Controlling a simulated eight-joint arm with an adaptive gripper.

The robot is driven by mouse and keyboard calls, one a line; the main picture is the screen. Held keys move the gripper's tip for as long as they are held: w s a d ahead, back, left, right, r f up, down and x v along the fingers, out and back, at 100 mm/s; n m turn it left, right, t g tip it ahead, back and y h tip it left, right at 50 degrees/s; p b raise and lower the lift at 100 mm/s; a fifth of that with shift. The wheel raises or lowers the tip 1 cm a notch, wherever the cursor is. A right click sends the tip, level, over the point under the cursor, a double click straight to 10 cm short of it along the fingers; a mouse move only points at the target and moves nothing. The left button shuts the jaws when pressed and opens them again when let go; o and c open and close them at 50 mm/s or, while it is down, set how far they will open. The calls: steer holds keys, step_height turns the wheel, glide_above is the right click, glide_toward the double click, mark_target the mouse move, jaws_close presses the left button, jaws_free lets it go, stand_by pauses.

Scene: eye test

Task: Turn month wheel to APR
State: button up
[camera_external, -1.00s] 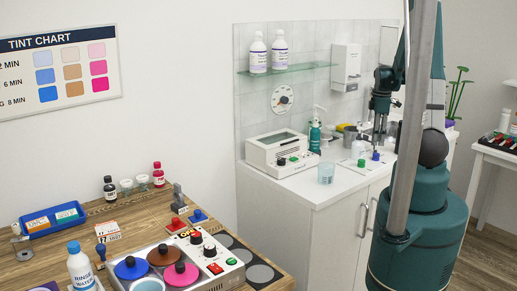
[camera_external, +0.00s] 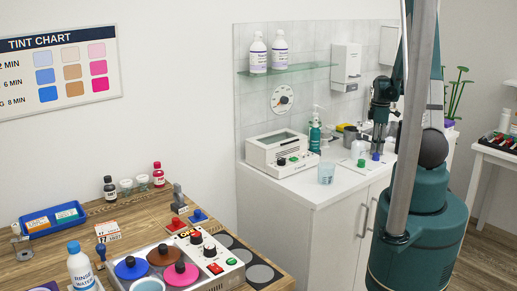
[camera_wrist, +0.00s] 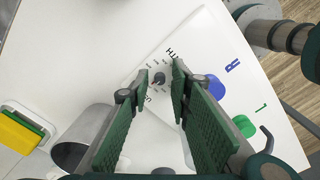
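In the wrist view a small dark grey knob (camera_wrist: 160,78) stands in a ring of small marks on a white plate (camera_wrist: 205,45). Partly hidden lettering beside it seems to end in "TH", so it looks like the month wheel; the month it points to is too small to read. My gripper (camera_wrist: 161,80) is open, with one green-padded finger on each side of the knob and gaps showing between. In the external view my gripper (camera_external: 378,147) points down low over the counter, and the wheel cannot be made out there.
On the same plate are a blue knob (camera_wrist: 217,88) marked "R" and a green knob (camera_wrist: 243,126) marked "L". A grey metal cup (camera_wrist: 82,140) and a yellow-green sponge (camera_wrist: 20,132) lie left. A clear cup (camera_external: 326,173) stands near the counter's front edge.

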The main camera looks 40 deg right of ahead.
jaws_close()
steer(key=shift+m+b, duration=0.3)
steer(key=shift+m, duration=0.1)
steer(key=m+b, duration=0.2)
steer(key=m, duration=0.1)
steer(key=shift+f, duration=0.15)
steer(key=m+b, duration=0.2)
steer(key=m, duration=0.3)
steer(key=m+b, duration=0.1)
steer(key=m, duration=0.4)
steer(key=shift+b, duration=0.4)
steer(key=shift+m+b, duration=0.45)
steer(key=shift+m, duration=1.95)
